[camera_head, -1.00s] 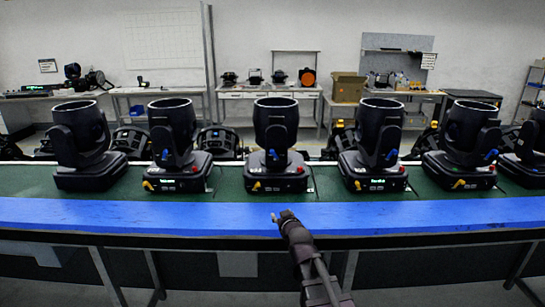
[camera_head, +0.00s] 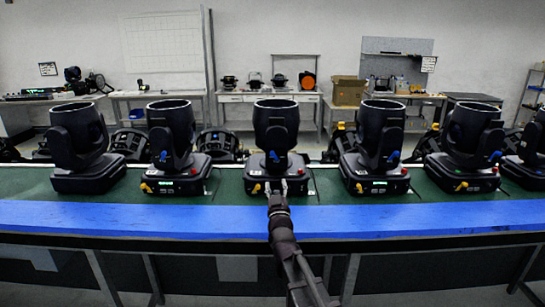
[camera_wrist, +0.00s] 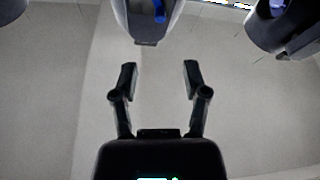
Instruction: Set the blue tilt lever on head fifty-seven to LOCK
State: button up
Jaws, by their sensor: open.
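Several black moving heads stand upright in a row on the green bench top. No head number can be read, so I cannot tell which is fifty-seven. The middle head (camera_head: 275,125) is straight ahead of my arm; its blue lever (camera_head: 273,156) shows low on its front. My gripper (camera_head: 276,187) is in front of this head's base, below the lever. In the wrist view my gripper (camera_wrist: 159,78) is open with nothing between the fingers. Part of a dark head (camera_wrist: 147,32) with a blue piece (camera_wrist: 159,11) shows above the fingertips. The lever's LOCK marking cannot be made out.
Neighbouring heads (camera_head: 172,135) (camera_head: 380,135) stand close on both sides, with blue and yellow levers. A blue strip (camera_head: 150,218) runs along the bench's front edge and is clear. Other tables with equipment stand along the back wall.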

aim_at(272, 155)
jog(key=shift+w, duration=0.1)
jog(key=p+x, duration=0.5)
jog(key=x, duration=0.8)
jog(key=shift+w+r, duration=0.15)
jog(key=shift+w, duration=0.15)
jog(key=shift+c, duration=0.2)
grip_shut()
